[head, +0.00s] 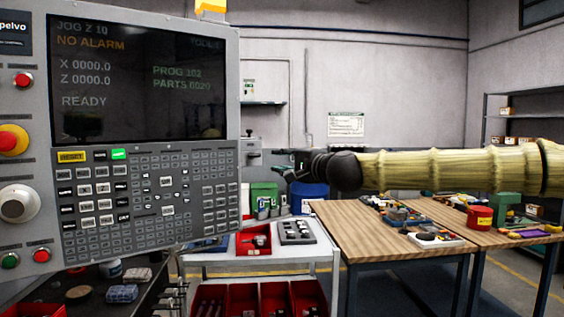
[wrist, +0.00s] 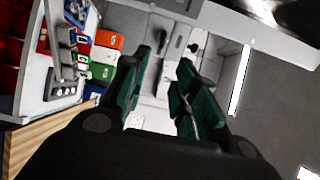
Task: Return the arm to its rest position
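My arm (head: 450,170), in a yellowish ribbed cover, reaches in from the right in the head view, nearly level. My gripper (head: 282,165) is at its left end, in mid-air right of the control panel (head: 145,195) and above the white cart. In the wrist view the two dark green-padded fingers of my gripper (wrist: 163,65) stand apart. Only background shows between them, and nothing is held.
The control panel fills the left, close to me. A white cart (head: 262,262) carries red bins (head: 279,298). Wooden tables (head: 385,247) with trays and tools stand below my arm. Shelves (head: 493,125) are at the right. The air around my gripper looks clear.

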